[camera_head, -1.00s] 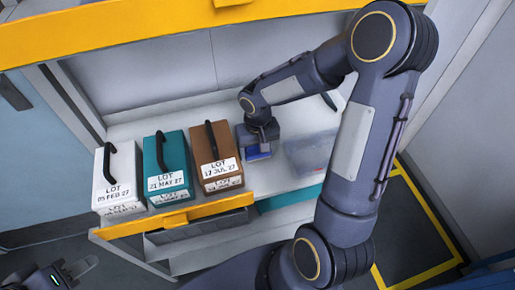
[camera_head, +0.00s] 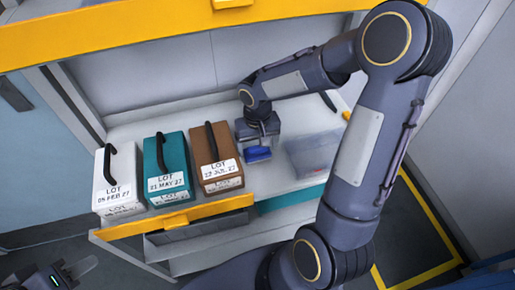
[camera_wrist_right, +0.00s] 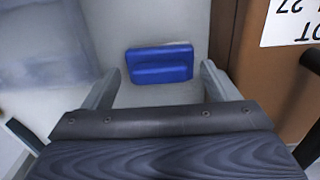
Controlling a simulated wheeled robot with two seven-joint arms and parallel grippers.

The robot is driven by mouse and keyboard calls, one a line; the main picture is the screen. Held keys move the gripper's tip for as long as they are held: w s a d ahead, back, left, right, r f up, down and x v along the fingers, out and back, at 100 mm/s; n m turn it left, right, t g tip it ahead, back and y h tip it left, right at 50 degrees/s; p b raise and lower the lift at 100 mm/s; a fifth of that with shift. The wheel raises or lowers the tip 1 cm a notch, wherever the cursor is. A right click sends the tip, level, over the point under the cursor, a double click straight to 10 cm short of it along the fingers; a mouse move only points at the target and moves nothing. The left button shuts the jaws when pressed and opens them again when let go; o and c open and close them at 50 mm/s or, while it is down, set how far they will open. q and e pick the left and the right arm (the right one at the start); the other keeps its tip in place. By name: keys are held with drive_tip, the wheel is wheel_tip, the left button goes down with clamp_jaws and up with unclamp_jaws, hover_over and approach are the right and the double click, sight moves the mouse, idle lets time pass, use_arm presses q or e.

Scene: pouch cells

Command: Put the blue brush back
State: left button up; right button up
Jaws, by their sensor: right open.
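The blue brush (camera_head: 258,154) lies on the pale shelf, just right of the brown lot box. In the right wrist view the blue brush (camera_wrist_right: 160,64) lies ahead of and between the two spread fingers of my right gripper (camera_wrist_right: 160,85), with a gap on each side. In the head view my right gripper (camera_head: 257,138) points down over the brush, and its fingers are mostly hidden. My left gripper (camera_head: 72,272) is at the lower left corner, far from the brush and partly cut off; its fingers are too small to judge.
White (camera_head: 117,180), teal (camera_head: 167,170) and brown (camera_head: 216,158) lot boxes with black handles stand in a row left of the brush. A clear bin (camera_head: 307,155) stands to its right. A yellow rail (camera_head: 185,218) runs in front, and another yellow beam (camera_head: 120,38) crosses above.

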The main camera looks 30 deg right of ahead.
sight(257, 148)
wheel_tip(257, 148, up, 9)
drive_tip(key=s+a+r+t+y, duration=0.2)
drive_tip(key=s, duration=0.6)
drive_tip(key=s+a+r+n+t+y, duration=0.1)
drive_tip(key=s+a+r+t, duration=0.1)
drive_tip(key=s, duration=0.6)
drive_tip(key=shift+s+r+t+y, duration=0.4)
drive_tip(key=shift+r+t, duration=0.05)
drive_tip(key=shift+t, duration=0.35)
drive_tip(key=shift+s, duration=0.1)
